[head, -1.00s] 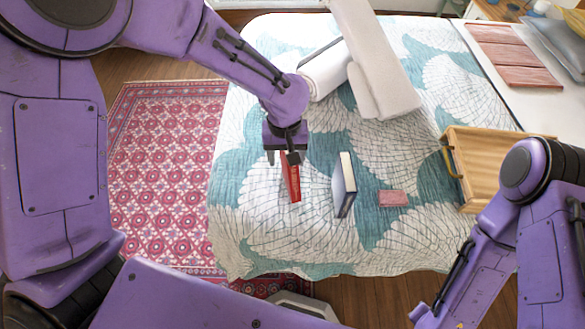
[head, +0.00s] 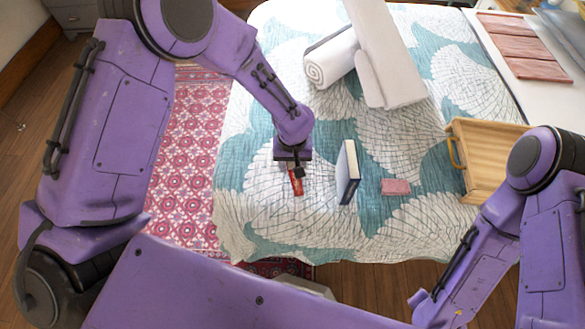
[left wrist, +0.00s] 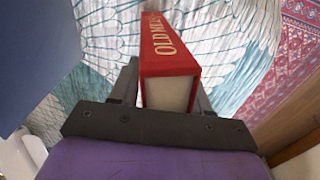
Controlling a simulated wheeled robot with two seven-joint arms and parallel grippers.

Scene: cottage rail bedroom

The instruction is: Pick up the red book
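The red book (head: 297,182) stands on edge on the bed quilt, its upper part hidden by my left gripper in the head view. In the left wrist view the red book (left wrist: 170,50) shows its lettered spine and a pale page end. My left gripper (head: 295,172) is low over it. Its fingers (left wrist: 167,88) are open, one on each side of the book; whether either touches it is unclear. My right gripper (head: 424,302) is at the bottom right, away from the book, and its opening is too unclear to judge.
A dark blue book (head: 347,172) stands upright close to the right of the red one. A pink block (head: 396,187) and a wooden tray (head: 490,130) are further right. A rolled white towel (head: 331,62) and a long cushion (head: 385,60) lie behind.

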